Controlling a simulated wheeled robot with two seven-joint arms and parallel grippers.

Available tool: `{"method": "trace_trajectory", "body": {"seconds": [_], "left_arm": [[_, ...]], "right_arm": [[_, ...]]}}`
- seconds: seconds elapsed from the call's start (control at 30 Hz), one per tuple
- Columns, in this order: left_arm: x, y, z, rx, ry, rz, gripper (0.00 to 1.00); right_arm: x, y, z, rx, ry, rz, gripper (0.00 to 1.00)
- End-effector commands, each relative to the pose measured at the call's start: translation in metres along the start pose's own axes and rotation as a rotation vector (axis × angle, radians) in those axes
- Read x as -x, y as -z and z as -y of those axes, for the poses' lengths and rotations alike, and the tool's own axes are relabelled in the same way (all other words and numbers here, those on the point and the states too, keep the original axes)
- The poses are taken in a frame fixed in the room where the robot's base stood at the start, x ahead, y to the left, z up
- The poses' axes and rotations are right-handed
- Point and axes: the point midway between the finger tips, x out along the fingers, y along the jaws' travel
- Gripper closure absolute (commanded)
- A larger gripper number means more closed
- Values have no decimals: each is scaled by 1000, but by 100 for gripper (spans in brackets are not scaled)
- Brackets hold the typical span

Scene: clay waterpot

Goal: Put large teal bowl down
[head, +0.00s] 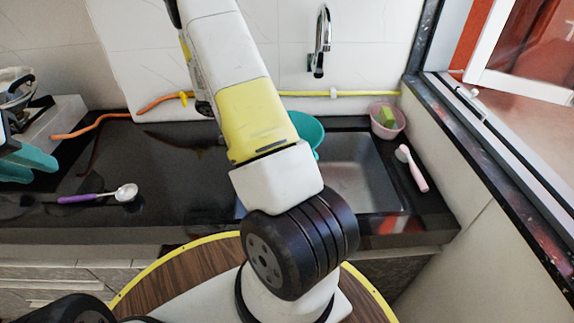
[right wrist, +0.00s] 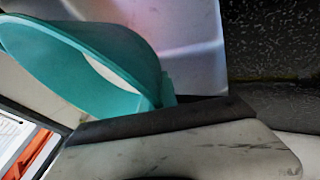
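The large teal bowl (head: 310,130) is partly hidden behind an arm of mine in the head view, at the back left of the sink (head: 352,178). In the right wrist view a curved teal surface (right wrist: 145,70), which looks like the bowl, fills the upper left, tilted and close to the camera. My left gripper (head: 46,172) is at the far left of the head view, with two teal fingers apart and nothing seen between them. My right gripper is hidden in the head view. Its hold on the bowl cannot be made out.
A pink bowl (head: 388,120) with a green sponge stands at the back right corner. A pink-handled brush (head: 413,170) lies right of the sink. A purple-handled spoon (head: 98,195) lies on the dark counter, which has free room around it. The faucet (head: 320,45) overhangs the sink.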

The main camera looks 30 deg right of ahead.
Motion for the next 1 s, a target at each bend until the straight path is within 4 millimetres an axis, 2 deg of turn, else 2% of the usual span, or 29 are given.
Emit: {"method": "trace_trajectory", "body": {"seconds": [0.03, 0.2, 0.33, 0.5, 0.73, 1.0], "left_arm": [[0, 0, 0, 0, 0, 0, 74], [0, 0, 0, 0, 0, 0, 74], [0, 0, 0, 0, 0, 0, 74], [0, 0, 0, 0, 0, 0, 74], [0, 0, 0, 0, 0, 0, 74], [0, 0, 0, 0, 0, 0, 74]], "right_arm": [[-22, 6, -11, -48, -25, 31, 100], [-87, 13, -33, -183, -80, 116, 100], [-125, 10, -44, -252, -105, 160, 100], [-151, 5, -48, -294, -119, 186, 100], [-187, -10, -30, -298, -120, 190, 100], [-208, -19, -19, -298, -120, 189, 100]]}}
